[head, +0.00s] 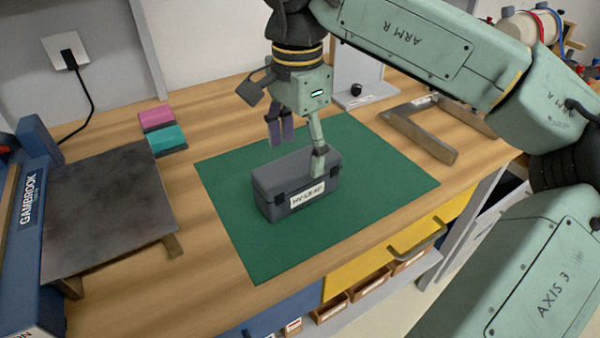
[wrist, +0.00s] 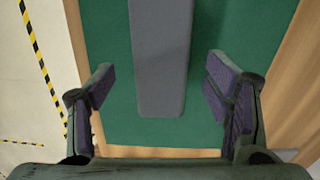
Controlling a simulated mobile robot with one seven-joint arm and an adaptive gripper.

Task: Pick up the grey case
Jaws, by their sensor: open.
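The grey case (head: 268,192) lies on the green mat (head: 229,247), a closed box with dark latches and a white label on its front. My gripper (head: 299,148) is above it, pointing down, with its fingers spread. One finger overlaps the case's front right part in the head view; the other shows beyond its back edge. In the wrist view the case's grey top (wrist: 160,60) lies between the open fingers of my gripper (wrist: 157,88), with green mat visible on both sides. I see no contact in the wrist view; the head view does not settle it.
A dark plate (head: 105,210) and a blue Gambrook machine (head: 30,220) stand at left. Pink (head: 157,118) and teal (head: 166,140) blocks lie behind the mat's left side. A metal frame (head: 432,143) lies at right. A yellow drawer (head: 370,268) is below the table's front edge.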

